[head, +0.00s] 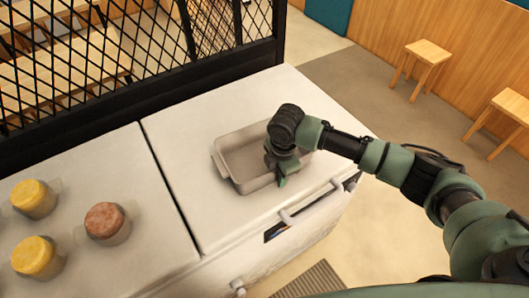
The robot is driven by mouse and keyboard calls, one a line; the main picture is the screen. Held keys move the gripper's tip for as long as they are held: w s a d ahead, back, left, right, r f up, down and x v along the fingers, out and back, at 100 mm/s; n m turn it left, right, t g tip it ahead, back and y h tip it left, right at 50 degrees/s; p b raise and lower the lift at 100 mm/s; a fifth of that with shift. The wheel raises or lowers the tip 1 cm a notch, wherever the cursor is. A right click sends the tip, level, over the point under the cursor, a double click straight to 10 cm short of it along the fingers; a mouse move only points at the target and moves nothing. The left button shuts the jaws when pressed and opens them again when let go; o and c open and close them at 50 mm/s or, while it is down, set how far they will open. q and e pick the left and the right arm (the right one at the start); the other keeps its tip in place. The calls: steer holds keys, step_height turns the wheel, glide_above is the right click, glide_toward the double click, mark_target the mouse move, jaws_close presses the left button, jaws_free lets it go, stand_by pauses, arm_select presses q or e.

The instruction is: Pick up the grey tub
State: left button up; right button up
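The grey tub (236,172) is a shallow, open rectangular container on the white counter top, near the counter's right end. It looks empty where its inside shows. My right arm comes in from the right, and my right gripper (280,176) points down at the tub's right part, close to its front right wall. The wrist hides the tub's back right part. I cannot tell whether the fingers are open or shut on the wall. My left gripper is not in view.
A white counter (185,125) carries the tub. Several jars with yellow or brown tops, such as a brown-topped jar (106,222), stand at the left. A black mesh partition (150,50) runs along the back. Wooden stools (423,62) stand on the floor beyond.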

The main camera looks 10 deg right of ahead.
steer(key=shift+f, duration=0.15)
steer(key=shift+c, duration=0.3)
jaws_close()
stand_by(1.1)
